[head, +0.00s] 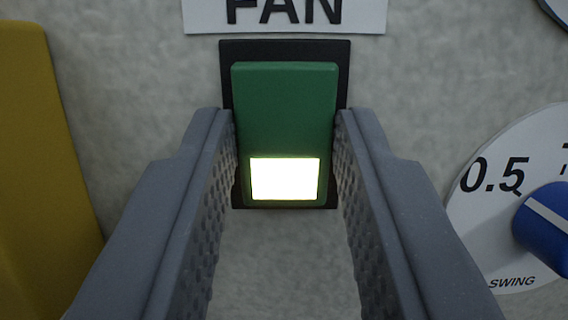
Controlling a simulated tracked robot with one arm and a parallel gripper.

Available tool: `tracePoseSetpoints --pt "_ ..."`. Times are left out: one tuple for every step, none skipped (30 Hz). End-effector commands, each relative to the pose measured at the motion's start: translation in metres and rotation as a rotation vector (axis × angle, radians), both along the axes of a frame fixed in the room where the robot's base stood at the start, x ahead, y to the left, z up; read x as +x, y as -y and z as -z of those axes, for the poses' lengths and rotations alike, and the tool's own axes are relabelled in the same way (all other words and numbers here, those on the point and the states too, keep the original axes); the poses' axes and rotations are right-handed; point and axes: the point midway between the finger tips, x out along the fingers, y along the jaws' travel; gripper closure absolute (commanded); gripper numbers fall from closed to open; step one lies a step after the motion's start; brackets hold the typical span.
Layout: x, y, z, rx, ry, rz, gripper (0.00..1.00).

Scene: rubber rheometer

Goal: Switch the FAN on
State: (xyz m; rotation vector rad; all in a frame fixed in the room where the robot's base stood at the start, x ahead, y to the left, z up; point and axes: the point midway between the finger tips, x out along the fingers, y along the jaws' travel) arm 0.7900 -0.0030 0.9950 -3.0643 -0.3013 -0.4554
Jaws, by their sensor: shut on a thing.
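The FAN switch (284,120) is a green rocker in a black frame on a grey panel, under a white FAN label (284,14) cut off by the top edge. A window (284,179) in its lower part is lit bright white-yellow. My gripper (284,135) has one grey finger on each side of the switch. The fingertips lie against the left and right sides of the green rocker, shut on it. The fingers hide parts of the black frame's sides.
A blue knob (545,222) on a white dial (490,225) marked 0.5 and SWING is at the right. A yellow part (40,160) stands at the left edge. Part of another round item (558,10) shows at the top right. The panel below the switch is bare.

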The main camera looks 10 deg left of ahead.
Motion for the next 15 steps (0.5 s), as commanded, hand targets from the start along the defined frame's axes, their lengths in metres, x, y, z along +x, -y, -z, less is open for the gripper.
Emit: tracePoseSetpoints --pt "0.0001 0.0010 -0.0016 0.001 0.003 0.002 0.95" --pt "0.0000 0.0009 -0.0015 0.001 0.003 0.002 0.95" --pt "0.0001 0.0009 -0.0014 0.001 0.002 0.002 0.95" --pt "0.0001 0.0009 -0.0014 0.001 0.002 0.002 0.95" --pt "0.0001 0.0009 -0.0014 0.001 0.002 0.002 0.64" --pt "0.0001 0.0008 -0.0013 0.001 0.002 0.002 0.53" --pt "0.0001 0.0007 -0.0011 0.000 0.001 0.001 0.51" --pt "0.0001 0.0006 -0.0010 0.000 0.001 0.001 0.51" --pt "0.0001 0.0005 -0.0008 0.000 0.001 0.001 0.51" --pt "0.0001 0.0005 -0.0007 0.000 0.001 0.001 0.51" --pt "0.0001 0.0003 -0.0006 0.000 0.000 0.001 0.51" --pt "0.0001 0.0002 -0.0005 0.000 0.000 0.001 0.51" --pt "0.0000 0.0002 -0.0005 0.000 0.000 0.000 0.51" --pt "0.0000 0.0001 -0.0004 0.000 0.000 0.000 0.51" --pt "-0.0003 0.0002 -0.0001 0.000 -0.001 0.000 0.51"
